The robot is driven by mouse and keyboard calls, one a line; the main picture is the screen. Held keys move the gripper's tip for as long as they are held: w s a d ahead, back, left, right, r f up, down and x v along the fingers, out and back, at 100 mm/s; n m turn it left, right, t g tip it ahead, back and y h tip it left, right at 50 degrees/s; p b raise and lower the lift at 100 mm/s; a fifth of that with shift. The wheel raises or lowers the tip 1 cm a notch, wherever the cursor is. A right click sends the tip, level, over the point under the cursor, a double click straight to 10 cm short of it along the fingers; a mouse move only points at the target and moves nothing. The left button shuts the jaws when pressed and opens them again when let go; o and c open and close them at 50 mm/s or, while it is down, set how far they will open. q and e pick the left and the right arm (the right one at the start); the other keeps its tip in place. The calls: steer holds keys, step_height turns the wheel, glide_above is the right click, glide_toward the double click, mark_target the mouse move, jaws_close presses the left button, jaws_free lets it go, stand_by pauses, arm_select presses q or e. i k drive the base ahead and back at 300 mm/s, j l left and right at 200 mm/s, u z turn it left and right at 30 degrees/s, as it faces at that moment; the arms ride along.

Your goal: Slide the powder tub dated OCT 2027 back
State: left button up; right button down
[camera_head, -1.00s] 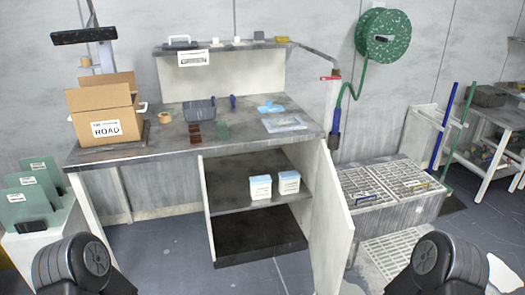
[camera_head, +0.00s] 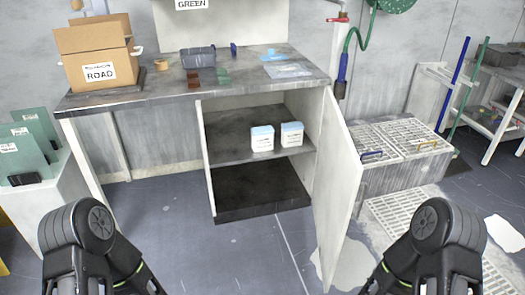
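Two white powder tubs with pale blue lids stand upright side by side on the cabinet's middle shelf (camera_head: 229,146). The left tub (camera_head: 262,140) and the right tub (camera_head: 292,135) are near the shelf's front edge, with bare shelf behind and to the left. The right tub sits slightly farther back. Their dates are too small to read, so I cannot tell which says OCT 2027. Black joints of my two arms show at the bottom left and bottom right, well short of the cabinet. Neither gripper is in view.
The cabinet door (camera_head: 336,180) stands open, swung forward on the right side. The bench top (camera_head: 150,92) above carries a ROAD box (camera_head: 98,55), a grey tray (camera_head: 198,58) and small plates. A grated basin (camera_head: 400,150) stands right of the door. Floor in front is clear.

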mark_target(261, 137)
steer(key=i+l+z, duration=0.15)
steer(key=i+z, duration=0.25)
steer(key=i, duration=0.2)
steer(key=i+z, duration=0.45)
steer(key=i, duration=0.15)
